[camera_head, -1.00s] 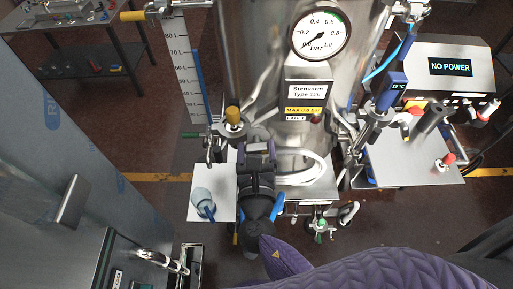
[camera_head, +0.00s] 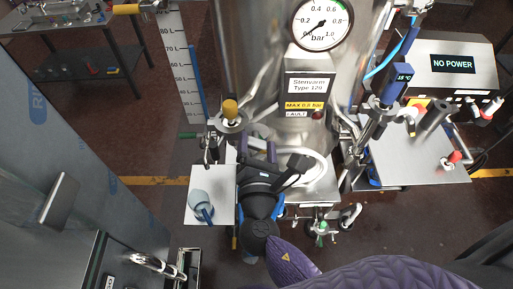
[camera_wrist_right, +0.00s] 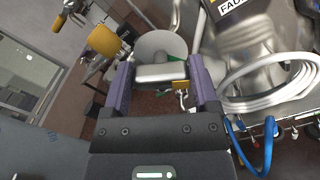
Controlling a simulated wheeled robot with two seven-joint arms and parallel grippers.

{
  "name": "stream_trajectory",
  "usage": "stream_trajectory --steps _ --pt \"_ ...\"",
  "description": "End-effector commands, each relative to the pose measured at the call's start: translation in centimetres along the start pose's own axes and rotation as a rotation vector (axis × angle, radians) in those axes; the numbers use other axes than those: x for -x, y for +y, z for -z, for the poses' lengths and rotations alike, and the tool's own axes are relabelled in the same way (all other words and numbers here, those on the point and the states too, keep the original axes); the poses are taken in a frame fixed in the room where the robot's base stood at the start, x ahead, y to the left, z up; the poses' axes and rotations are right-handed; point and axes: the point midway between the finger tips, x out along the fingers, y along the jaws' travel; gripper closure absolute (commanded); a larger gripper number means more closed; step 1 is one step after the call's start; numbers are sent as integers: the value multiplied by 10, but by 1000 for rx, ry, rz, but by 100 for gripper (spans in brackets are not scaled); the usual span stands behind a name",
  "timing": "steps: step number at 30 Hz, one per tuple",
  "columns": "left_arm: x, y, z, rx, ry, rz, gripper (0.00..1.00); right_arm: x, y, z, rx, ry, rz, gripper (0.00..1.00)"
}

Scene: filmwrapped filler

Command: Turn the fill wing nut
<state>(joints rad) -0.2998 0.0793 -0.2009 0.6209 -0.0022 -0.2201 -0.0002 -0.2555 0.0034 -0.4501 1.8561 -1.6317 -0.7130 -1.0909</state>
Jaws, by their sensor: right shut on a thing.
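My right gripper (camera_head: 258,150) reaches up to the front of the steel vessel, just right of and below a yellow knob (camera_head: 230,109). Its wrist is rolled. In the right wrist view its two purple fingers stand apart on either side of a silver, bar-like piece (camera_wrist_right: 162,73), which looks like the fill wing nut. The gripper is shut on it. A round grey disc (camera_wrist_right: 158,46) shows behind it. In the head view my gripper and wrist hide the nut. My left gripper is not in view.
A pressure gauge (camera_head: 321,24) and the label plate (camera_head: 308,84) are above the gripper. A white coiled hose (camera_wrist_right: 270,85) lies close on its right. A scale (camera_head: 184,75) stands to the left.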

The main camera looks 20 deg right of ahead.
Motion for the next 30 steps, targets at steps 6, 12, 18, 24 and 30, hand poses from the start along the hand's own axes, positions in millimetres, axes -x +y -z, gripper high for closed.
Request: stream_trajectory --steps 6,12,18,24,30 --pt "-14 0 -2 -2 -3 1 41 0 -3 3 -188 1 1 82" --pt "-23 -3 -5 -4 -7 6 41 0 -3 2 -330 1 2 82" --pt "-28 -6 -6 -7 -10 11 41 0 -3 2 -429 1 2 83" --pt "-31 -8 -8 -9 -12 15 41 0 -3 2 -482 1 1 83" --pt "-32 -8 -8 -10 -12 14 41 0 -3 1 -501 1 1 83"
